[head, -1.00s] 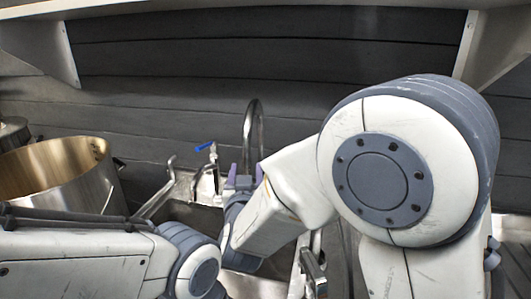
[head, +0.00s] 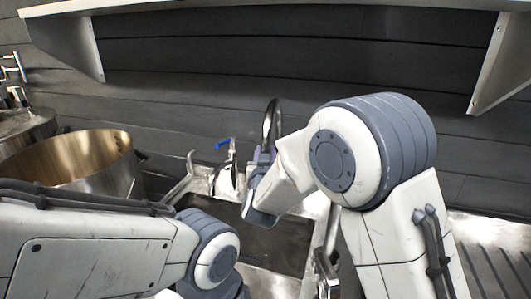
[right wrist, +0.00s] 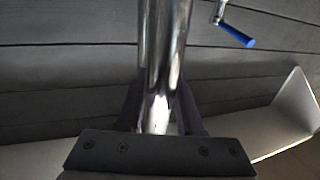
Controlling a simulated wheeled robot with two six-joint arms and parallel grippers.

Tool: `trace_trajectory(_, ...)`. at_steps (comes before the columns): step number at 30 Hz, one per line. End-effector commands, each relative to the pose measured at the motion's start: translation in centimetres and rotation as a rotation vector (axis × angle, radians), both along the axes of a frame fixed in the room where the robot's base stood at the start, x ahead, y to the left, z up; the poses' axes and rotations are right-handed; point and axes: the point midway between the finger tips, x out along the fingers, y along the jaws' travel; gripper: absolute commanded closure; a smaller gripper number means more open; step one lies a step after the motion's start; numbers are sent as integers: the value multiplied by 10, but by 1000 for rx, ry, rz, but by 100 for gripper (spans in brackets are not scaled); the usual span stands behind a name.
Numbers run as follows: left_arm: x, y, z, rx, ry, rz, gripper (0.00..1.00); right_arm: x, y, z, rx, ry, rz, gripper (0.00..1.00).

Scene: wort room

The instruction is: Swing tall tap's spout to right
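The tall tap's chrome spout (head: 272,118) rises in a curve behind the sink, in front of the dark wall. My right gripper (head: 262,156) is at the lower part of this spout, mostly covered by my own wrist in the head view. In the right wrist view, the chrome pipe (right wrist: 168,55) runs between the two dark fingers of my right gripper (right wrist: 163,108). A finger lies close on each side of the pipe; whether both press on it is unclear. My left arm crosses the lower left; its gripper is outside the picture.
A smaller tap with a blue lever (head: 222,144) stands just left of the spout; the lever also shows in the right wrist view (right wrist: 238,36). A large steel pot (head: 85,165) is at left. The sink (head: 268,246) lies below. A shelf (head: 270,8) runs overhead.

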Motion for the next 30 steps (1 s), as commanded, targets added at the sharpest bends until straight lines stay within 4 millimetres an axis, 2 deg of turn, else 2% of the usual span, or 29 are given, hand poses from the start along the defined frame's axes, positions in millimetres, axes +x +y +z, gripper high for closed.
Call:
trace_trajectory(1, 0, 0, 0, 0, 0, 0, 50, 0, 0, 0, 0, 0, 0, 88)
trace_trajectory(2, 0, 0, 0, 0, 0, 0, 50, 0, 0, 0, 0, 0, 0, 99)
trace_trajectory(3, 0, 0, 0, 0, 0, 0, 50, 0, 0, 0, 0, 0, 0, 100)
trace_trajectory(30, 0, 0, 0, 0, 0, 0, 50, 0, 0, 1, 0, -1, 0, 100)
